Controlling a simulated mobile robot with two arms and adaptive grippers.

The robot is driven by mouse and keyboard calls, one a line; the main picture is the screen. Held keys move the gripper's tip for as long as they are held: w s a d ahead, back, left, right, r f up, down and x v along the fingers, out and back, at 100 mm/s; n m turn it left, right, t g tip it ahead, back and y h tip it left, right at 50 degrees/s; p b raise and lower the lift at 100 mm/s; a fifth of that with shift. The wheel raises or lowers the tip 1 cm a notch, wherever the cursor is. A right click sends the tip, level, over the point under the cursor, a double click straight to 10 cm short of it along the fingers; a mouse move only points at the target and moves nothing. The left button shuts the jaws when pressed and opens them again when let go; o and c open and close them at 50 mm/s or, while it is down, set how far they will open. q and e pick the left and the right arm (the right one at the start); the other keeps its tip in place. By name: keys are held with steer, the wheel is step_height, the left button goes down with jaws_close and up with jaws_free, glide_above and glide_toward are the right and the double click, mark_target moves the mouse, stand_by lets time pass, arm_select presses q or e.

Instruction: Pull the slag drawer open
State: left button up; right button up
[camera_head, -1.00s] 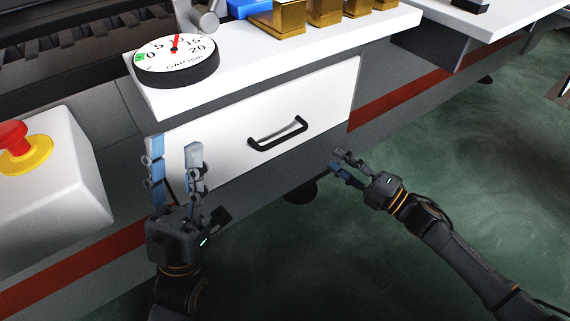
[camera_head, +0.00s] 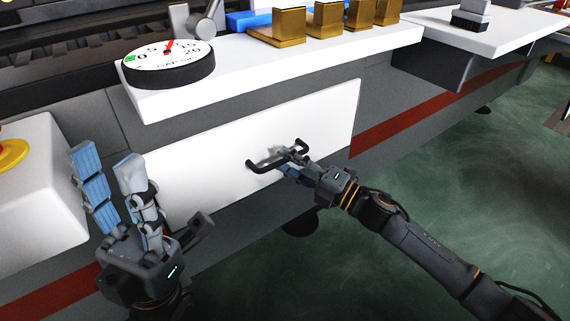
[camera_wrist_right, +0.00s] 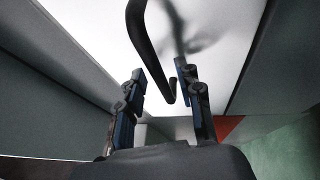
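The slag drawer has a plain white front (camera_head: 210,170) below the white shelf, and it looks shut. Its black bar handle (camera_head: 262,167) sits near the middle of the front. My right gripper (camera_head: 286,168) is at the right part of the handle. In the right wrist view the handle (camera_wrist_right: 143,38) runs between the two parted fingers of the right gripper (camera_wrist_right: 162,88), with gaps visible on both sides. The fingers partly hide the handle in the head view. My left gripper (camera_head: 110,175) is open and empty, left of the drawer and away from the handle.
A round gauge (camera_head: 168,66) and several brass blocks (camera_head: 325,20) stand on the white shelf (camera_head: 240,62) above the drawer. A white box with a red and yellow button (camera_head: 12,155) is at left. The green floor (camera_head: 440,170) is clear at right.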

steer(key=shift+w+a+r, duration=0.15)
steer(key=shift+w+a, duration=0.15)
steer(key=shift+a, duration=0.2)
jaws_close()
